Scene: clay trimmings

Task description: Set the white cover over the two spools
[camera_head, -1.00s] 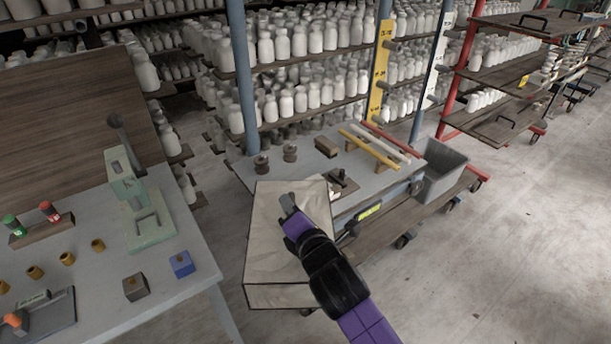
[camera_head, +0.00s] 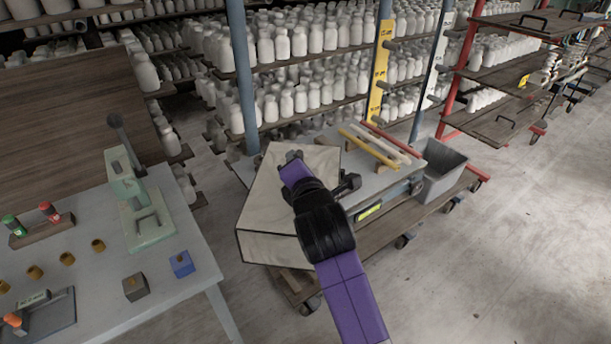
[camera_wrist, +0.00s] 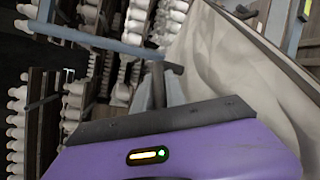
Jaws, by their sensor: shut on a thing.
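The white cover (camera_head: 275,222) is a large pale box-like shell with dark lower edges. My gripper (camera_head: 292,157) is shut on it at its top. In the head view the cover is held over the left and near part of the grey worktop (camera_head: 362,182), and its near side hangs past the front edge. In the wrist view the cover (camera_wrist: 225,65) fills the right side, close to the gripper (camera_wrist: 160,80). The two spools are not visible now; the cover stands in front of where they were. I cannot tell whether the cover touches the worktop.
Yellow, pale and red bars (camera_head: 372,148) lie at the worktop's right. A grey bin (camera_head: 442,170) stands beyond its right end. A blue post (camera_head: 241,75) and shelves of white bottles are behind. A table with a green press (camera_head: 140,200) is at left.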

